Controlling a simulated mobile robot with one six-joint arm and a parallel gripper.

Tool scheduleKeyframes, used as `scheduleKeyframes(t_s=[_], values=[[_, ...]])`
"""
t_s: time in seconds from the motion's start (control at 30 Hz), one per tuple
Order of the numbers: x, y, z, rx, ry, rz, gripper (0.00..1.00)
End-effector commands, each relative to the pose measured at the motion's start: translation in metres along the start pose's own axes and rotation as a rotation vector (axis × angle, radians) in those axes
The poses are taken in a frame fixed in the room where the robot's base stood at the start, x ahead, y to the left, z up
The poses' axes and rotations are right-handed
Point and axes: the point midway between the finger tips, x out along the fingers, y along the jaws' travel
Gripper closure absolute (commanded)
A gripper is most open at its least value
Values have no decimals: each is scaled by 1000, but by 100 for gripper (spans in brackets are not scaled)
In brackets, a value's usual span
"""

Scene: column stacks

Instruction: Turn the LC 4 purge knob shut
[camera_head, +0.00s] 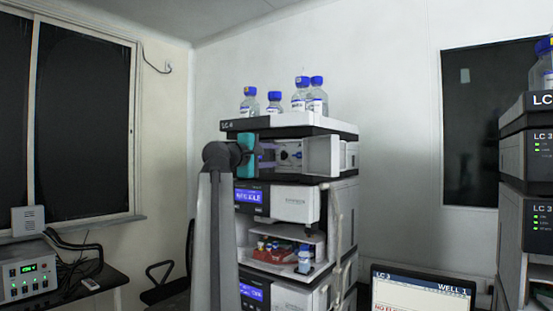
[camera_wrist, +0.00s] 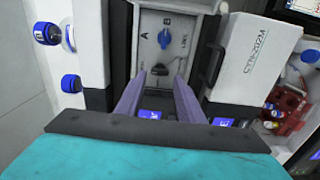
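The LC 4 stack (camera_head: 290,123) stands in the middle of the head view, its top module's front bay open on a pale panel. In the wrist view the panel (camera_wrist: 148,20) carries a blue knob (camera_wrist: 164,39) with lettering around it and a small dark fitting (camera_wrist: 160,70) below. I cannot read which is labelled purge. My gripper (camera_wrist: 160,76) has a teal body and two purple fingers. They are apart, pointing at the panel below the blue knob, with the dark fitting showing between the tips. Contact cannot be told. In the head view my gripper (camera_head: 268,155) reaches into the bay.
Blue-capped bottles (camera_head: 301,96) stand on top of the stack. A white cover (camera_wrist: 250,60) borders the panel on the right. Lower down is a shelf with red items (camera_head: 275,252). The LC 3 stack (camera_head: 528,160) and a screen (camera_head: 422,290) are to the right.

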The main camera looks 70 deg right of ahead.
Motion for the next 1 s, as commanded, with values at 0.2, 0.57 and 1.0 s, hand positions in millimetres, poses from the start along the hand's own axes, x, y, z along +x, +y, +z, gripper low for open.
scheduleKeyframes(t_s=[0.2,0.57,1.0], values=[[-38,-2,0,1,3,1,66],[-89,-1,-1,1,2,2,66],[-101,1,-1,1,1,2,66]])
